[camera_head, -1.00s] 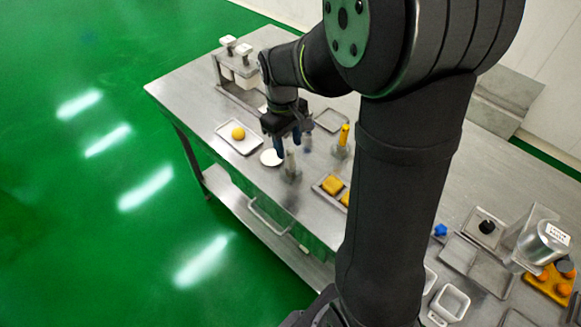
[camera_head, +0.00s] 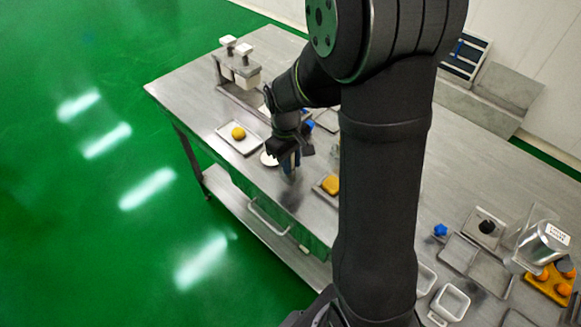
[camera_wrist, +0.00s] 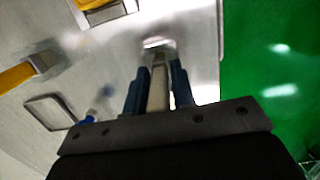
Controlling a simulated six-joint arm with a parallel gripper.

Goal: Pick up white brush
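In the wrist view, a pale upright handle (camera_wrist: 158,92), apparently the white brush, stands between my two dark blue fingers. Its lower end meets a metal piece (camera_wrist: 157,44). My gripper (camera_wrist: 160,72) has a finger close on each side of the handle, and blur hides whether they touch it.
A tray (camera_head: 246,148) with a yellow ball lies left of my gripper. A white dispenser pair (camera_head: 247,66) stands behind. The steel table (camera_head: 185,80) is clear at the far left.

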